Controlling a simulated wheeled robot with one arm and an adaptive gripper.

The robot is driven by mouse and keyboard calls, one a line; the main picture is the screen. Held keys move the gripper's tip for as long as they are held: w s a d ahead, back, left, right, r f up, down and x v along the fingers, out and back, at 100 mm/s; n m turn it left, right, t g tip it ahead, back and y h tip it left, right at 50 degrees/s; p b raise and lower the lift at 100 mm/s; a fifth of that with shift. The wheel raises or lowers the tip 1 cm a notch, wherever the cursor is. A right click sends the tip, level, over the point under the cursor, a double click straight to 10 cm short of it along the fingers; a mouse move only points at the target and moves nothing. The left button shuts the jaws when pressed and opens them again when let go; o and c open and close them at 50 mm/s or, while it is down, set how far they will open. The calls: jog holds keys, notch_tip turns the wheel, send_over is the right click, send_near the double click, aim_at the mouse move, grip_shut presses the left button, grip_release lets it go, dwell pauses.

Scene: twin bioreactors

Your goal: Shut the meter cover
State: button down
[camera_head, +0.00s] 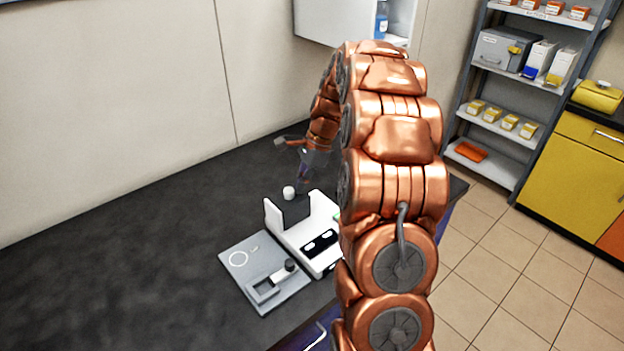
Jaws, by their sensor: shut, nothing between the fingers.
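The meter (324,222) is a small white device on the dark bench, with black slots on its front. A dark grey panel (294,211) with a white round knob (289,193) is at its upper left; I cannot tell whether this is the cover or how far it is open. A light grey plate (262,268) with a ring mark and a small dark-topped post lies in front of the meter. My gripper (302,184) is shut and empty, just behind the knob; whether it touches is unclear. My copper arm hides the meter's right side.
The dark bench top (130,240) is clear to the left, with a wall behind it. An open white wall cabinet (335,20) hangs above. A grey shelf rack (508,122) and a yellow cabinet (568,170) stand at the right across the tiled floor.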

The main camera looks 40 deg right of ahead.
jog(key=shift+a, duration=0.35)
jog(key=s+d+r+b, duration=0.1)
jog(key=d+r+b, duration=0.1)
jog(key=d+r, duration=0.6)
jog(key=shift+s+r+b, duration=0.3)
jog(key=shift+r, duration=0.35)
